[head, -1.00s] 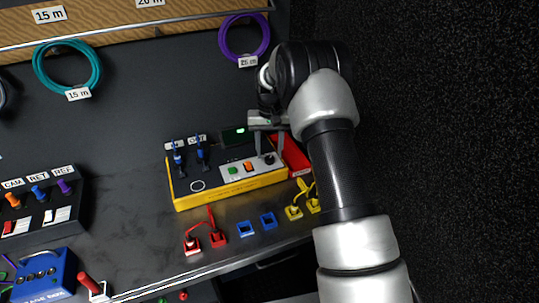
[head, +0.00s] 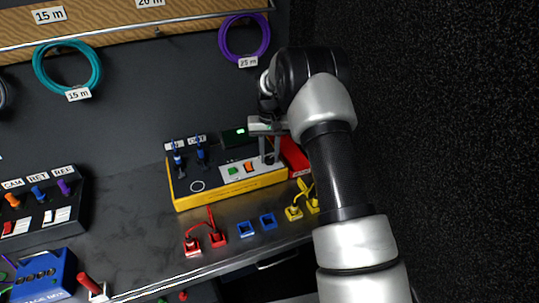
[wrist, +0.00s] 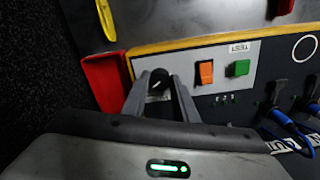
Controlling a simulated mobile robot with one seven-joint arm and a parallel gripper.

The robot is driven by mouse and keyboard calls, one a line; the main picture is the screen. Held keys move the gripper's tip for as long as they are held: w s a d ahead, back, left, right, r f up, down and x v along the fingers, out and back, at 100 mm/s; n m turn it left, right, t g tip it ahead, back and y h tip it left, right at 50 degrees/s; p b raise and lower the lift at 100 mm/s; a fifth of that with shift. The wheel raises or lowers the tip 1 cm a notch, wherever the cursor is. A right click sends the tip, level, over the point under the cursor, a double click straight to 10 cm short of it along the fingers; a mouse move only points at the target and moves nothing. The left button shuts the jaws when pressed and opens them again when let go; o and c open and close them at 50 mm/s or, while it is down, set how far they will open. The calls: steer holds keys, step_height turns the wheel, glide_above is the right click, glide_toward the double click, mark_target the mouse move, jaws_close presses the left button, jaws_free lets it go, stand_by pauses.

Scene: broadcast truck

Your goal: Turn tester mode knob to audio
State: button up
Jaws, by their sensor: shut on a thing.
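The tester (head: 205,199) is a yellow-edged box with a light grey panel on the bench in the head view. In the wrist view its grey panel (wrist: 222,92) carries an orange switch (wrist: 205,72) and a green button (wrist: 239,68). The dark mode knob (wrist: 157,84), with a pale pointer mark, sits at the panel's end between my fingers. My gripper (wrist: 162,84) points down and is shut on the knob; it also shows in the head view (head: 268,160). The fingers hide part of the knob and its surroundings; I cannot read the mode labels or tell the setting.
A red box (head: 294,157) stands right beside the tester. Blue plugs (head: 200,155) stand in the tester's left part. Red (head: 217,239), blue (head: 268,221) and yellow (head: 293,212) connectors line the bench front. A dark wall is close on the right.

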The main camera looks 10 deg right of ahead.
mark_target(270, 158)
steer(key=n, duration=0.6)
steer(key=shift+n+b, duration=0.3)
steer(key=n, duration=0.7)
steer(key=n+p, duration=0.1)
steer(key=n, duration=0.4)
steer(key=shift+n, duration=0.3)
steer(key=n, duration=0.4)
steer(key=shift+n, duration=0.3)
steer(key=o, duration=1.1)
steer(key=shift+c, duration=0.2)
steer(key=shift+r, duration=0.15)
step_height(270, 158, up, 17)
steer(key=p, duration=0.1)
